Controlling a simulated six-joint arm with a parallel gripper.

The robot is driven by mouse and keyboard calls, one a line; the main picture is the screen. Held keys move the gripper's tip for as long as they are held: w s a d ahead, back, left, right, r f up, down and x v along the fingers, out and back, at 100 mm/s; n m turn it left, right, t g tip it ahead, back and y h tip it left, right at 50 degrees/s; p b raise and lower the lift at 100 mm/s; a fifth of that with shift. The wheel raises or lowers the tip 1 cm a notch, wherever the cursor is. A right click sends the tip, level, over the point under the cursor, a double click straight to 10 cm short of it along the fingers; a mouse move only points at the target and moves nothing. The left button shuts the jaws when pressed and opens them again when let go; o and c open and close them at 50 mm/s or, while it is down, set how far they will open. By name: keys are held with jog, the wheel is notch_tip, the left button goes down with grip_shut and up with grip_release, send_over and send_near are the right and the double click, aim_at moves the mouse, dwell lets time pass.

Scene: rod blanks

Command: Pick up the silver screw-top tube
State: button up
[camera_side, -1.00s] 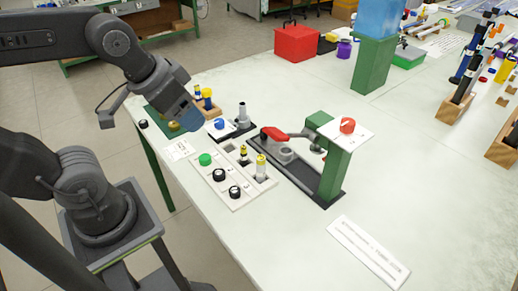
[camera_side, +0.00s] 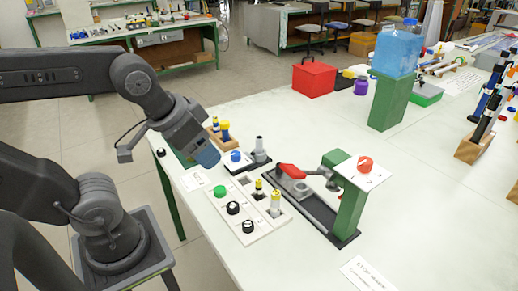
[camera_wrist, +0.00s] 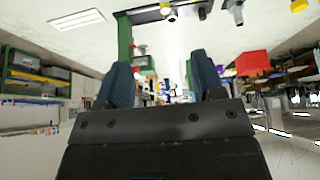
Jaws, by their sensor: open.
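In the side view, a grey metallic tube (camera_side: 259,148) with a narrower top stands upright in a dark holder behind the white tray. A pale silvery tube with yellow markings (camera_side: 275,204) stands upright in the tray's right part. I cannot tell for certain which is the silver screw-top tube. My gripper (camera_side: 207,155) hangs above the table's left edge, left of both tubes and apart from them. Its blue fingers overlap in the side view. In the wrist view my gripper (camera_wrist: 162,80) has its two blue fingers spread, with nothing held between them.
The white tray (camera_side: 249,238) holds a green knob, black knobs and a small black-and-yellow piece. To its right stands a fixture with a red lever (camera_side: 291,171) and a green post (camera_side: 350,212). A red box (camera_side: 314,79) lies farther back.

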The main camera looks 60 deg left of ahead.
jog(key=shift+c, duration=0.4)
jog(key=n+g+y, duration=0.4)
jog(key=n, duration=1.1)
send_over(260, 138)
jog(key=s+d, duration=0.2)
jog(key=d, duration=0.2)
notch_tip(260, 138, down, 11)
jog(key=x, duration=0.8)
jog(key=shift+a, duration=0.3)
jog(key=shift+x, duration=3.15)
jog(key=shift+w+d, duration=0.15)
